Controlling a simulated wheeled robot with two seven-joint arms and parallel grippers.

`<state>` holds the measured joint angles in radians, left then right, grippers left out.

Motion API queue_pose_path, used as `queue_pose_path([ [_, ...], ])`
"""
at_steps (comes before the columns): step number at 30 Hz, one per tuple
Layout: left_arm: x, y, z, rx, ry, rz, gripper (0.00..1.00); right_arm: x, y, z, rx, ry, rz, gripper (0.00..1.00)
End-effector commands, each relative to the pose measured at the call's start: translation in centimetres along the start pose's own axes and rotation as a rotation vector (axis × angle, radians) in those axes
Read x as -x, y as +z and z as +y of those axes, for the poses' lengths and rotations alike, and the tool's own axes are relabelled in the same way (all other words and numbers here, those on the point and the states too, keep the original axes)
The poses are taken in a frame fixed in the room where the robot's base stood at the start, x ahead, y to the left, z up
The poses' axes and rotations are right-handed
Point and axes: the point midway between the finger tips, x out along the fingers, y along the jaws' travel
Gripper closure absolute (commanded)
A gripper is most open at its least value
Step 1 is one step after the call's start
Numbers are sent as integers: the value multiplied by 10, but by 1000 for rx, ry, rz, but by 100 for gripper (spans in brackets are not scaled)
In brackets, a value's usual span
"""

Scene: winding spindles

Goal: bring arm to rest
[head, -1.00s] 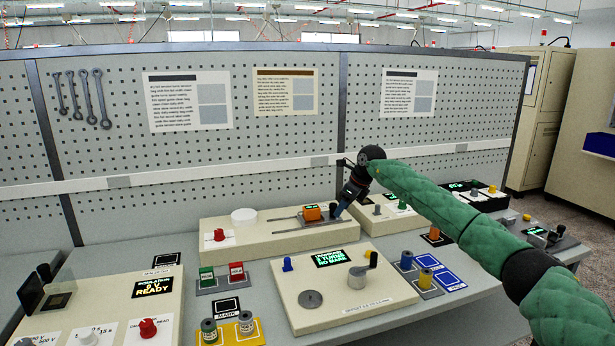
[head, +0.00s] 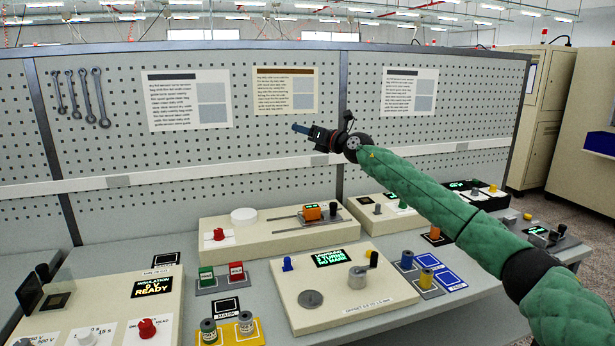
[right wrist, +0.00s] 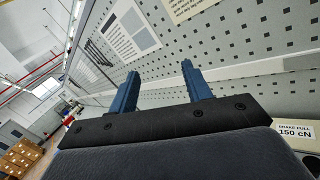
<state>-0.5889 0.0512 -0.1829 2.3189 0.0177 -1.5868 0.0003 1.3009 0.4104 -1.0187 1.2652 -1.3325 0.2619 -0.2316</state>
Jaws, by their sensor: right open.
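My right gripper (head: 302,129) is raised in front of the grey pegboard (head: 300,160), above the rear bench unit, and points left. In the right wrist view its two blue fingers (right wrist: 158,85) stand apart with nothing between them. The green-sleeved right arm (head: 430,195) comes in from the right. My left gripper shows in neither view.
Below the gripper is a cream unit (head: 250,243) with an orange slider block (head: 312,212). In front stands a winding unit (head: 385,295) with a crank and green display. Spindles stand on a yellow holder (head: 247,330) and a grey holder (head: 430,290). Air around the gripper is free.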

Motion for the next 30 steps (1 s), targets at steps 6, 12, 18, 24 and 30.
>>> queue_pose_path([
  [6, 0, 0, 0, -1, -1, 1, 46, 12, 99, 69, -261, 79, -384, 51],
  [12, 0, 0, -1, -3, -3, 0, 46, 48, 151, 102, -577, 112, -687, 51],
  [18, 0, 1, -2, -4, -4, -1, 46, 94, 143, 100, -965, 63, -926, 51],
  [24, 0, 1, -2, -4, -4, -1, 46, 141, 78, 76, -1363, -93, -1084, 51],
  [30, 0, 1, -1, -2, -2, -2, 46, 181, -5, 58, -1657, -286, -1150, 51],
])
